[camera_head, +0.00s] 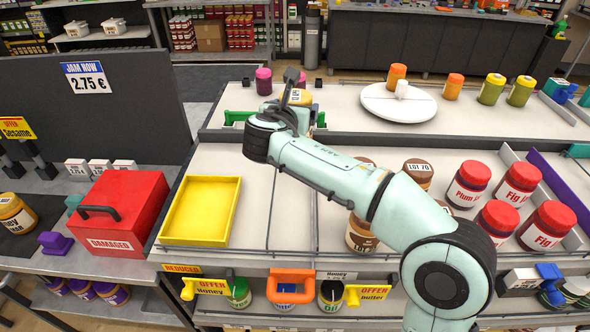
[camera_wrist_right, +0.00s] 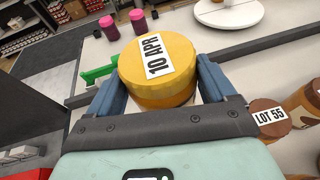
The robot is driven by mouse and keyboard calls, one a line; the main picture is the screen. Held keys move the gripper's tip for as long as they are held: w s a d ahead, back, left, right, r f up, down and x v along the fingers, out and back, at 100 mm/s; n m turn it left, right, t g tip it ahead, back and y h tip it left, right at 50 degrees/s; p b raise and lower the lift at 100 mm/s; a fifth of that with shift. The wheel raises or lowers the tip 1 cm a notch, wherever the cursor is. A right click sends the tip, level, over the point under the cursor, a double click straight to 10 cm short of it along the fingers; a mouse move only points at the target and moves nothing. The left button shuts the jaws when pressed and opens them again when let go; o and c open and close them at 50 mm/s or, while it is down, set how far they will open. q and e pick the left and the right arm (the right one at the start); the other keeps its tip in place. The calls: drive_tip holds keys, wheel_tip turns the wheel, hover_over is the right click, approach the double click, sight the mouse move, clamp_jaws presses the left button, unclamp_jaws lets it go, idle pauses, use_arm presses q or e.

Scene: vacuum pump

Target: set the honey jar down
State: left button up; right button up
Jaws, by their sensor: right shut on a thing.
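My right gripper (camera_head: 296,92) reaches over the far part of the counter in the head view. It is shut on the honey jar (camera_head: 302,98), whose yellow lid shows beside the fingers. In the right wrist view the gripper (camera_wrist_right: 160,84) has its blue fingers on either side of the jar (camera_wrist_right: 158,68), and the lid bears a "10 APR" label. The jar's base is hidden, so I cannot tell whether it touches the surface. Another yellow-lidded honey jar (camera_head: 14,214) stands at the far left. My left gripper is not in view.
Magenta jars (camera_head: 264,80) stand just behind the held jar, and a green piece (camera_head: 238,117) lies left of it. A white turntable (camera_head: 398,102) is to the right. A yellow tray (camera_head: 235,212) is empty. Brown-lidded (camera_head: 418,173) and red-lidded jars (camera_head: 470,184) crowd the front right.

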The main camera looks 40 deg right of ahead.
wheel_tip(320, 180, down, 10)
drive_tip(key=shift+r+b, duration=0.15)
drive_tip(key=shift+b, duration=0.95)
drive_tip(key=shift+f+b, duration=0.55)
drive_tip(key=shift+f, duration=1.9)
drive_tip(key=shift+f, duration=0.15)
drive_tip(key=o, duration=1.4)
drive_tip(key=shift+f, duration=0.1)
drive_tip(key=shift+r, duration=0.2)
drive_tip(key=v, duration=1.2)
